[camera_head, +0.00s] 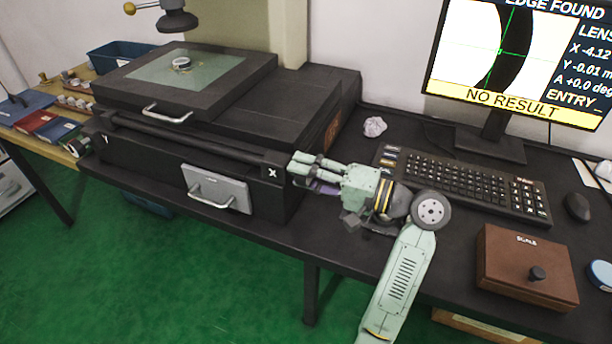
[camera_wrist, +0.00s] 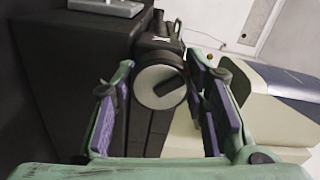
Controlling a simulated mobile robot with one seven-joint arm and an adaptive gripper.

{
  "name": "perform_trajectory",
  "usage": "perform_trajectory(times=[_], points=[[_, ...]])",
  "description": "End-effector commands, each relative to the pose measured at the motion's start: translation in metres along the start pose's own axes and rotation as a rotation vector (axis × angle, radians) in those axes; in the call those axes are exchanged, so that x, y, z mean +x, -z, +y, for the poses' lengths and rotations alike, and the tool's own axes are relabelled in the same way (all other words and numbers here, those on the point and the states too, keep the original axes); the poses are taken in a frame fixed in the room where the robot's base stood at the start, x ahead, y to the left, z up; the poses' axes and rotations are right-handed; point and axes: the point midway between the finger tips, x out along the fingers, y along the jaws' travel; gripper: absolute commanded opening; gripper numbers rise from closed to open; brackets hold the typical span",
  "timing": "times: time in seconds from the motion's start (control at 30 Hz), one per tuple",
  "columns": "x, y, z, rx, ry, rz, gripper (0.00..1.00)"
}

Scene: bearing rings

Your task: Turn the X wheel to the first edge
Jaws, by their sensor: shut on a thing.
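My gripper (camera_head: 296,167) is at the right end of the black measuring stage, beside the white X mark. In the wrist view, the fingers of my gripper (camera_wrist: 158,88) are on both sides of the X wheel (camera_wrist: 155,86), a round knob with a pale face and a dark slot, and are shut on it. In the head view the fingers hide the wheel. A small ring (camera_head: 181,64) lies on the stage glass (camera_head: 205,75). The monitor (camera_head: 515,60) shows a dark curved band with green cross lines, "EDGE FOUND", X -4.12, Y -0.01, A +0.0 and "NO RESULT".
A keyboard (camera_head: 460,180) and a mouse (camera_head: 577,206) lie right of my arm. Crumpled paper (camera_head: 374,127) lies behind my gripper. The stage has front handles (camera_head: 210,196). A blue bin (camera_head: 120,55) stands at the left.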

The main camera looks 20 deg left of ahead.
Motion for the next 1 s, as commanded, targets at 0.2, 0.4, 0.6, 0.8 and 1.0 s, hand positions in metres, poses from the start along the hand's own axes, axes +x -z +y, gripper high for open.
perform_trajectory(times=[0.2, 0.4, 0.6, 0.8, 1.0], points=[[-0.0002, 0.0001, 0.0, -0.004, -0.001, 0.0, 0.12], [-0.0002, 0.0001, 0.0, -0.003, -0.001, 0.0, 0.43], [-0.0002, 0.0, 0.0, -0.002, 0.0, 0.0, 0.56], [-0.0001, 0.0, 0.0, -0.002, 0.0, 0.0, 0.61], [-0.002, 0.0002, 0.0, -0.002, 0.0, 0.001, 0.61]])
